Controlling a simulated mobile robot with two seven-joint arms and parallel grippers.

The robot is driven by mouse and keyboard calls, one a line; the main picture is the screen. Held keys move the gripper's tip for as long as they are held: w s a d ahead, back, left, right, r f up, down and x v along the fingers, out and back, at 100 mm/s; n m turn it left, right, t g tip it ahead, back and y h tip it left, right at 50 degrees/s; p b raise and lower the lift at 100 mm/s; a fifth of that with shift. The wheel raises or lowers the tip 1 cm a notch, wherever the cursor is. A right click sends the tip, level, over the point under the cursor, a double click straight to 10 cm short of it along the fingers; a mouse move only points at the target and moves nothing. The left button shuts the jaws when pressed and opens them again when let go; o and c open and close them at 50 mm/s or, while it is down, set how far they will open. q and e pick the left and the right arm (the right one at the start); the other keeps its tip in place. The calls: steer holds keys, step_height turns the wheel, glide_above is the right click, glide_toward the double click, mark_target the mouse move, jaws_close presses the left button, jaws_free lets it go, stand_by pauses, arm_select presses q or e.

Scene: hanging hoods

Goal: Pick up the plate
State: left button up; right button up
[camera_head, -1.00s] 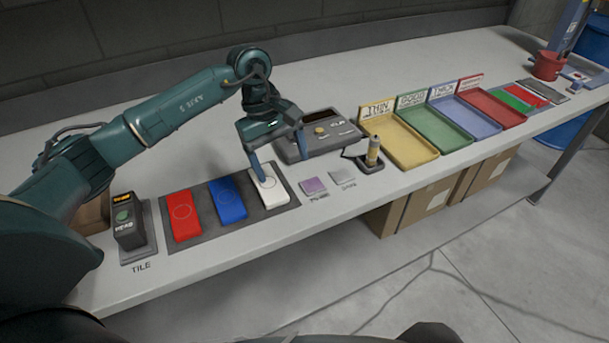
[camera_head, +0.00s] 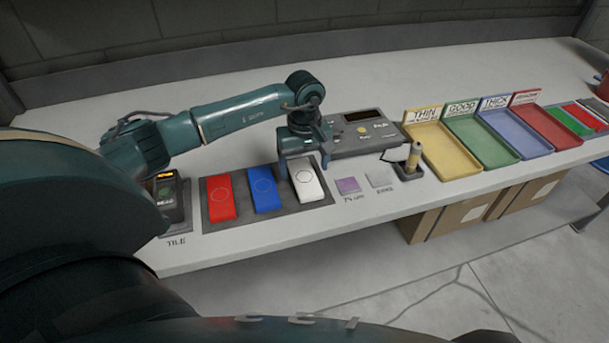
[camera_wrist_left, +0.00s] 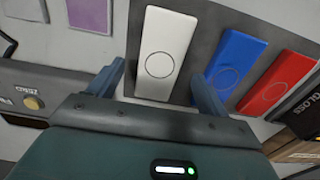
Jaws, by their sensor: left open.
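Three flat plates lie side by side on a dark grey mat (camera_head: 208,222): a red one (camera_head: 221,198), a blue one (camera_head: 264,190) and a white one (camera_head: 307,183), each with a thin circle mark. My left gripper (camera_head: 304,166) is open, fingers down, at the far part of the white plate. In the left wrist view, the white plate (camera_wrist_left: 163,50) lies between the open fingers, with the blue plate (camera_wrist_left: 235,62) and red plate (camera_wrist_left: 275,84) to its right. I cannot tell whether the fingers touch the white plate. My right gripper is not in view.
A grey device with a yellow button (camera_head: 365,139) stands right behind the gripper. A purple square (camera_head: 348,185) and grey square (camera_head: 379,180) lie right of the mat. Beyond are a cylinder on a stand (camera_head: 413,158) and yellow (camera_head: 445,150), green, blue and red trays.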

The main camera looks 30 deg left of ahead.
mark_target(304, 179)
arm_select(q)
steer(key=shift+f, duration=1.3)
steer(key=shift+c, duration=0.5)
steer(key=c, duration=1.1)
